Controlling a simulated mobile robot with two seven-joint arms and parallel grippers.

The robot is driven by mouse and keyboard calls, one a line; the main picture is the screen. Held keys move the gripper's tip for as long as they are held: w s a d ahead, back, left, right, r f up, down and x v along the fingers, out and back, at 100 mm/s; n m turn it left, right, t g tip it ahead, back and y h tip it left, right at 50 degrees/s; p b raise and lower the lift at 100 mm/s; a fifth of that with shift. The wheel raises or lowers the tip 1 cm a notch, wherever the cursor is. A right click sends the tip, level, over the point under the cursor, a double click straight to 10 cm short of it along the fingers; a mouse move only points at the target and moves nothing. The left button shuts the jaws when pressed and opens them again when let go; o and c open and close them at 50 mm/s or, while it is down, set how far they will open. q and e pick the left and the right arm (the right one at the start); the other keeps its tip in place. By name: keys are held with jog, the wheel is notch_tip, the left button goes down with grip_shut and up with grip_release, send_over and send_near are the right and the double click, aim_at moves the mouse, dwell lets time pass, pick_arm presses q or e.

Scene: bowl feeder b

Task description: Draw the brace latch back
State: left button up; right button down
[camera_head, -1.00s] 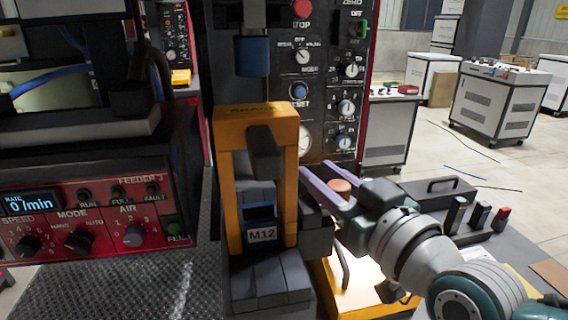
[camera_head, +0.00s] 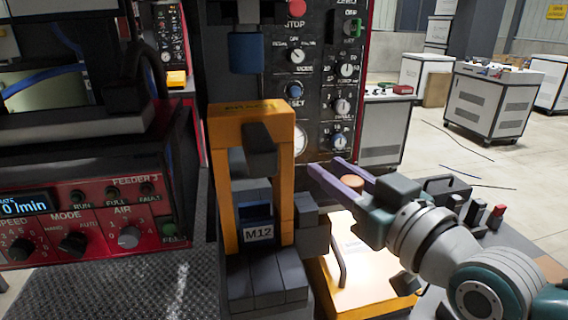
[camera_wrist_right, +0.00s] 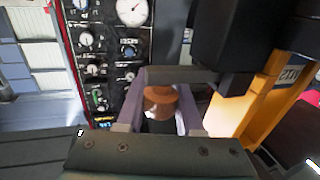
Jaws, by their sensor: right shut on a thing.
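The orange brace frame (camera_head: 218,190) stands upright in the middle of the head view, with a dark lever (camera_head: 261,150) on its front and an M12 label (camera_head: 258,234). A round copper-brown knob (camera_head: 353,183), which I take as the brace latch's knob, is right of the frame. My right gripper (camera_head: 327,166) has its purple fingers on both sides of this knob and is shut on it. The right wrist view shows the knob (camera_wrist_right: 160,98) between the fingers. The latch's link to the frame is mostly hidden. My left gripper is in neither view.
A control panel (camera_head: 318,75) with dials stands behind the frame. A red feeder box (camera_head: 100,215) is at the left. A yellow plate with a handle (camera_head: 342,265) lies below my right gripper. White carts (camera_head: 494,100) stand farther back on open floor.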

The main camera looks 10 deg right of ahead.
jog(key=c, duration=0.5)
grip_release()
jog(key=shift+d, duration=0.25)
jog(key=shift+c, duration=0.2)
jog(key=shift+s, duration=0.1)
jog(key=v, duration=0.9)
jog(key=shift+s+d, duration=0.1)
jog(key=shift+s, duration=0.25)
jog(key=s+a+f+g+h, duration=0.1)
jog(key=s+a+f+g, duration=0.3)
jog(key=s+f+g, duration=0.2)
jog(key=s+d+f+m+g+h, duration=0.1)
jog(key=s+d+g+h, duration=0.1)
jog(key=s+g, duration=0.35)
jog(key=s+d+m+g+h, duration=0.1)
jog(key=s+d+g+h, duration=0.15)
jog(key=s, duration=0.55)
notch_tip(320, 180, up, 37)
jog(key=p, duration=3.8)
jog(key=shift+r+n+p, duration=0.2)
jog(key=shift+n+p, duration=0.1)
